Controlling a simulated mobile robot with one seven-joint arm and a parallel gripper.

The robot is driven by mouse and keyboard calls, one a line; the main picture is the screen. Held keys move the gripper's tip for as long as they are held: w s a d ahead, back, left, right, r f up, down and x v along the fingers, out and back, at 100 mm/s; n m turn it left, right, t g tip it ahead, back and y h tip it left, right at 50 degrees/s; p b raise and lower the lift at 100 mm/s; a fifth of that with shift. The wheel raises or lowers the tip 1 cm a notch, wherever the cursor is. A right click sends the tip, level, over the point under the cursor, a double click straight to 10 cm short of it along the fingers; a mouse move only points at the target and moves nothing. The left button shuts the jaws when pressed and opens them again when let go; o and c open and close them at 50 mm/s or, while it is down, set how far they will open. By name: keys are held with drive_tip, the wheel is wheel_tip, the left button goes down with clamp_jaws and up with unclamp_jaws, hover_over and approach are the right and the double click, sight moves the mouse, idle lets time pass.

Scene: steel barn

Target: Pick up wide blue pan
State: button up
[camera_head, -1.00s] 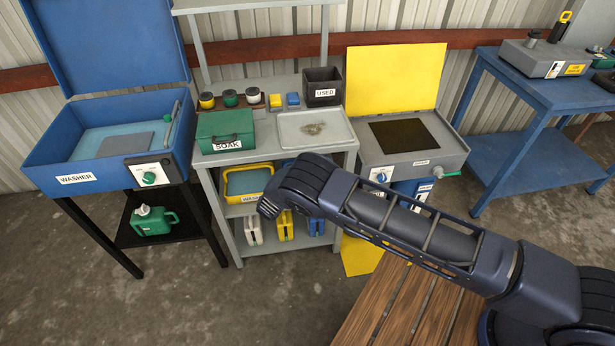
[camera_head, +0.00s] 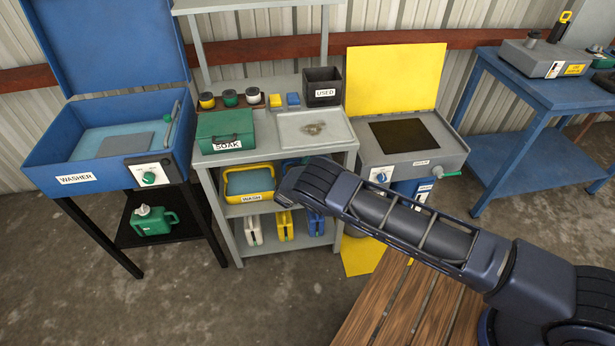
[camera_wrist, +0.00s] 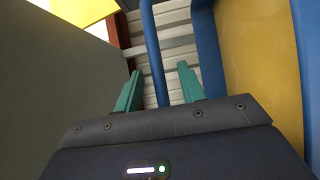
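The wide blue pan shows in the wrist view as a blue rim (camera_wrist: 208,55) with a yellow inside on the right. A blue bar, which looks like its handle, runs between my fingers. In the head view only a small blue part (camera_head: 289,163) shows on the middle shelf, beside the yellow pan; my arm hides the rest. My gripper (camera_wrist: 160,80) is open, with one green finger on each side of the bar and visible gaps. In the head view the fingers are hidden behind my wrist.
A yellow pan (camera_head: 232,197) with a blue inside sits left on the same shelf. Several jugs (camera_head: 285,226) stand below. A flat dark surface (camera_wrist: 50,100) is close on the left in the wrist view. The blue washer (camera_head: 75,179) stands left.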

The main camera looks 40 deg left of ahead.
drive_tip(key=w, duration=0.3)
drive_tip(key=shift+w+a+r, duration=0.1)
drive_tip(key=shift+w+a, duration=0.25)
drive_tip(key=shift+a, duration=0.05)
clamp_jaws()
idle(1.1)
